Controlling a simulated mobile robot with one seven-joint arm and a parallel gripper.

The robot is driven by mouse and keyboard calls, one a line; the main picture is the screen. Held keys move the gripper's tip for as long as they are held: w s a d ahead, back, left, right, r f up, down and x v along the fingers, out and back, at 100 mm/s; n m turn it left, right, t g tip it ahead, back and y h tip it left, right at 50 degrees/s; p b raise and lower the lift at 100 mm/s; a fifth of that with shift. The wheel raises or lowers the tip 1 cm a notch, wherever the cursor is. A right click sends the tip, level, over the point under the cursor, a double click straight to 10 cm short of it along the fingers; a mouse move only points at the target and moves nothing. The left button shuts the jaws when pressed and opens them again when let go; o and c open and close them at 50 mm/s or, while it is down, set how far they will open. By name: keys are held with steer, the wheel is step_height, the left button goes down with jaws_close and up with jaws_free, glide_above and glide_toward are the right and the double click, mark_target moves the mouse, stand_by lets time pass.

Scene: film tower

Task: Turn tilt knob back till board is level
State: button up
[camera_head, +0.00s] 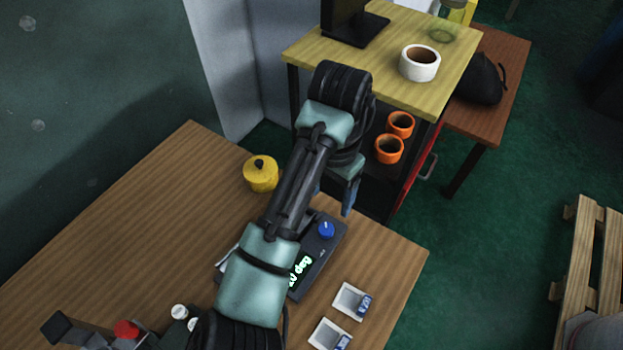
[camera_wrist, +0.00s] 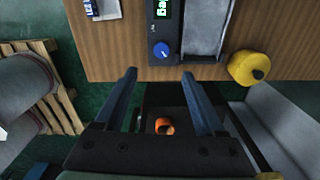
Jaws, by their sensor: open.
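The blue tilt knob (camera_head: 326,230) sits on the dark control box (camera_head: 333,246) near the far edge of the wooden table. Its green display (camera_head: 300,271) ends in "deg"; my arm hides part of the number. In the wrist view the knob (camera_wrist: 161,50) carries a white mark. A grey board or channel (camera_wrist: 206,28) lies beside the box; I cannot tell its tilt. My gripper (camera_wrist: 159,75) is open and empty, its blue fingers apart, with the knob ahead between the fingertip lines. In the head view a blue finger (camera_head: 349,198) shows just beyond the knob, apart from it.
A yellow lidded pot (camera_head: 261,174) stands left of my arm, close to the board. Two small white trays (camera_head: 350,302) lie right of the box. A shelf table (camera_head: 440,88) with a white tape roll (camera_head: 420,63) stands beyond the table edge.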

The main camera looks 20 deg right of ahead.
mark_target(326, 229)
step_height(326, 229, down, 11)
steer(key=shift+a+f+b, duration=0.1)
steer(key=shift+b, duration=1.05)
steer(key=shift+w+f, duration=0.15)
steer(key=shift+f, duration=0.65)
jaws_close()
